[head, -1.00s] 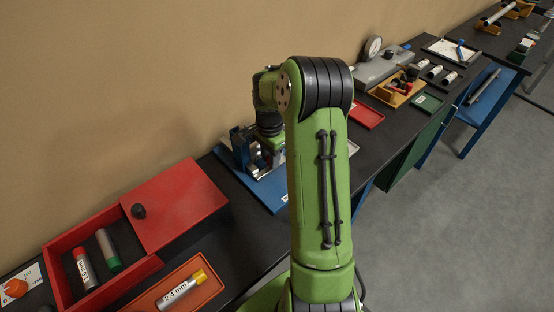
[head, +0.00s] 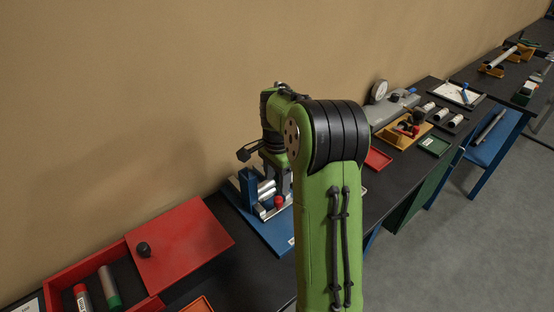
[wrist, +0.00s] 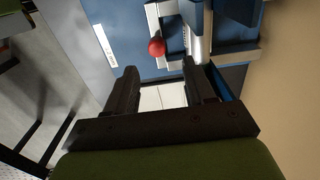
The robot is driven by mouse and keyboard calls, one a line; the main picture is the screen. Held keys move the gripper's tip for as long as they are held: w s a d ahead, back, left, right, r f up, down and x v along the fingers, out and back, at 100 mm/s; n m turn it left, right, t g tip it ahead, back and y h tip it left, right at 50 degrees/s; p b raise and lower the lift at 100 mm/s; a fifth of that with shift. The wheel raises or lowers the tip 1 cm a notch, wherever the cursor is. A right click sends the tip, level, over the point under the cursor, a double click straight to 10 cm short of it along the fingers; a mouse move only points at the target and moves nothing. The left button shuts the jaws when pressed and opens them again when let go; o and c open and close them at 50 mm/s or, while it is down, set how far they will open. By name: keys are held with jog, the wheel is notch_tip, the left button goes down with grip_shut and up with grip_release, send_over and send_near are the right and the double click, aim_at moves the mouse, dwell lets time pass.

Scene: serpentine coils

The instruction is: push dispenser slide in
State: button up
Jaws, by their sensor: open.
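The dispenser (head: 248,188) stands on a blue base plate (head: 262,230) against the wall, with a blue upright and silver tubes. Its slide carries a red knob (head: 278,201) at the front. In the wrist view the red knob (wrist: 156,47) sits on a pale metal slide bar (wrist: 153,20), beside a silver tube (wrist: 197,48). My gripper (wrist: 159,67) is open, its two dark fingers apart with nothing held. The knob appears just beyond the gap between the fingertips; contact is not visible. In the head view my arm hides part of the dispenser and the fingers.
A red box (head: 60,285) with a sliding lid (head: 178,250) and tubes inside stands at the left. Right of my arm are a red tray (head: 377,158), a wooden fixture (head: 405,135) and a dial gauge (head: 379,91). The wall is close behind the dispenser.

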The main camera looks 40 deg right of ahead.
notch_tip(320, 180, up, 8)
jog(key=shift+f+p, duration=0.2)
jog(key=shift+p, duration=0.25)
jog(key=s+a+r+n+t+h, duration=0.2)
jog(key=s+a+r+n, duration=0.55)
jog(key=a, duration=0.45)
jog(key=s+a+f+n+t+y, duration=0.1)
jog(key=s+a+n, duration=0.3)
jog(key=s+n, duration=0.1)
jog(key=s+a+f+n+t+y, duration=0.1)
jog(key=s+a+n, duration=0.3)
jog(key=s, duration=0.4)
jog(key=shift+s+f+n+t, duration=0.2)
jog(key=shift+f+n+t, duration=0.35)
jog(key=shift+f+t, duration=0.2)
jog(key=shift+d+r, duration=0.1)
jog(key=shift+c, duration=0.5)
